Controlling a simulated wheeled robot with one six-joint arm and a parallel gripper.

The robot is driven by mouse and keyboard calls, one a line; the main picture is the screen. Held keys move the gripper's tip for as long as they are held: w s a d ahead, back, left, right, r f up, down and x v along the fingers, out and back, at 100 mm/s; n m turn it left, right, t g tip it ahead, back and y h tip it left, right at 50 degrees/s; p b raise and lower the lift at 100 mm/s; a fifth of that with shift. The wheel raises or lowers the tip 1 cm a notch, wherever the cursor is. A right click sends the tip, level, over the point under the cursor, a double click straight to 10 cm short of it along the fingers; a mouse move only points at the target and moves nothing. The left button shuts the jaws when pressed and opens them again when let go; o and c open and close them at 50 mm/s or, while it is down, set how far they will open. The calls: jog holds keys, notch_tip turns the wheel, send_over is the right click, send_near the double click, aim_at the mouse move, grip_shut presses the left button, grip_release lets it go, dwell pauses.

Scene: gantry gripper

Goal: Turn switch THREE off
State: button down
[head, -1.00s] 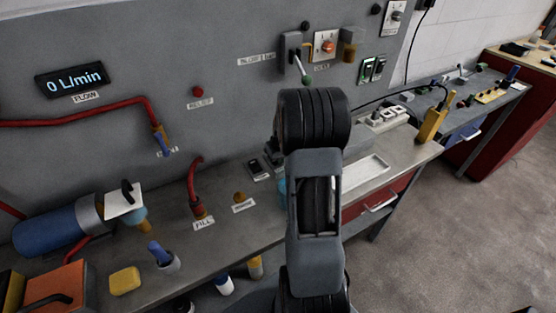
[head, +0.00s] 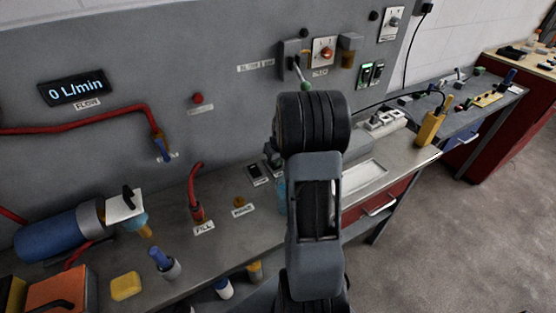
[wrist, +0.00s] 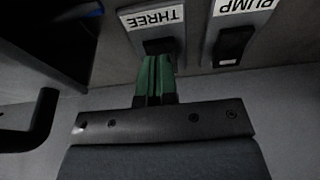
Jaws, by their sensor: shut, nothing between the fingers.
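In the wrist view, switch THREE (wrist: 159,46) is a dark rocker under an upside-down white THREE label (wrist: 152,18). My gripper (wrist: 157,62) is shut and empty, its green fingertips right at the rocker's near edge. The tips cover part of the switch, so I cannot tell whether they touch it or which way the rocker is set. In the head view my own arm hides the gripper.
The PUMP switch (wrist: 234,46) is close beside THREE, to the right in the wrist view. In the head view, a red hose (head: 195,190) and a FILL label (head: 204,228) are on the bench left of my arm. The flow display (head: 77,87) reads 0 L/min.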

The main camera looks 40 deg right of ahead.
jog(key=p+v, duration=0.1)
jog(key=v, duration=0.1)
jog(key=w+p+v, duration=0.1)
jog(key=v, duration=0.1)
jog(key=shift+s+d+r, duration=0.1)
jog(key=shift+r, duration=0.4)
jog(key=s+r+b, duration=0.1)
jog(key=s+r, duration=0.3)
jog(key=r, duration=0.4)
jog(key=shift+s+a, duration=0.15)
jog(key=shift+a, duration=0.2)
jog(key=s+a, duration=0.4)
jog(key=a, duration=0.3)
jog(key=s+a+r+n+t, duration=0.1)
jog(key=s+a, duration=0.3)
jog(key=a, duration=0.3)
jog(key=s+a+r, duration=0.1)
jog(key=s+a, duration=0.3)
jog(key=a, duration=0.4)
jog(key=shift+r+n, duration=0.2)
jog(key=shift+n, duration=0.1)
